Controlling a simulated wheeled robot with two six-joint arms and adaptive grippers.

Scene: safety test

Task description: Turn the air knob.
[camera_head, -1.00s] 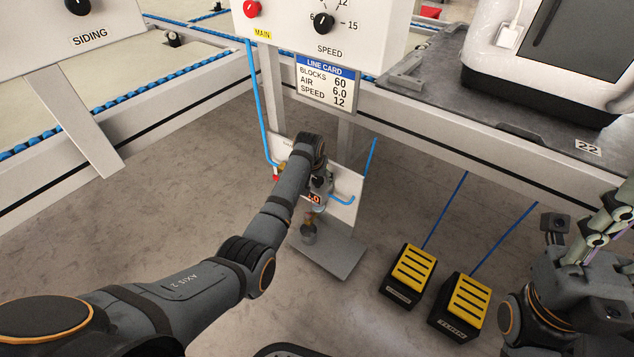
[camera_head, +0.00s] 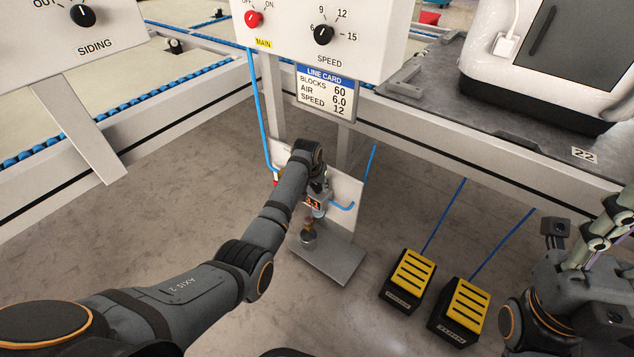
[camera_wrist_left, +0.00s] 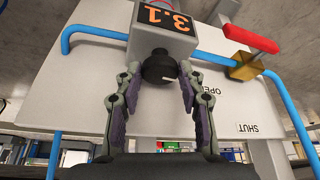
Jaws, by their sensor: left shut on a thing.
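The air knob (camera_wrist_left: 160,68) is a small black knob with a white mark, under a grey regulator box with an orange display (camera_wrist_left: 167,18) reading 3.1. In the left wrist view my left gripper (camera_wrist_left: 160,82) has one finger on each side of the knob and is shut on it. In the head view my left gripper (camera_head: 312,190) is at the white panel (camera_head: 345,190) below the line card, and the wrist hides the knob. The line card (camera_head: 325,92) reads AIR 6.0. My right gripper (camera_head: 606,228) is at the right edge, partly cut off; its opening is unclear.
A red valve handle (camera_wrist_left: 250,38) sits beside the regulator, with OPEN and SHUT labels upside down. Blue air tubes (camera_wrist_left: 85,33) run past it. Two yellow-topped pedals (camera_head: 412,275) are on the floor to the right. The speed box (camera_head: 360,35) hangs above.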

